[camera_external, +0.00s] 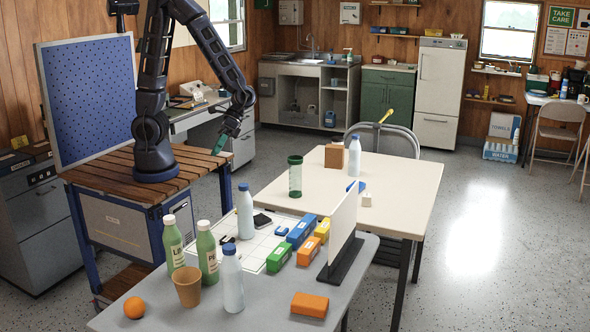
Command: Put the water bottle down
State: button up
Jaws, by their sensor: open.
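Another water bottle (232,281) stands at the front of that table, next to a brown cup. A third water bottle (354,158) stands on the farther cream table. My gripper (218,148) is open, raised in the air behind and above the near table, apart from all the bottles. I see no bottle between its fingers, though they look small here.
The grey table (265,318) also holds two green bottles (190,250), a brown cup (187,287), an orange (134,307), several coloured blocks and an upright white panel (342,235). The cream table (405,190) has a green-lidded tumbler (295,177) and a bare right side.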

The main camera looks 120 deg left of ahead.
jog(key=w+f+n+t+h, duration=0.2)
jog(key=w+f+n+h, duration=0.4)
jog(key=f, duration=0.3)
jog(key=n+t+h, duration=0.3)
jog(key=n+t, duration=0.4)
jog(key=n, duration=0.2)
send_near(244, 214)
jog(key=shift+x, duration=4.6)
jog(key=shift+f, duration=0.1)
jog(key=c, duration=1.5)
notch_tip(244, 214, up, 20)
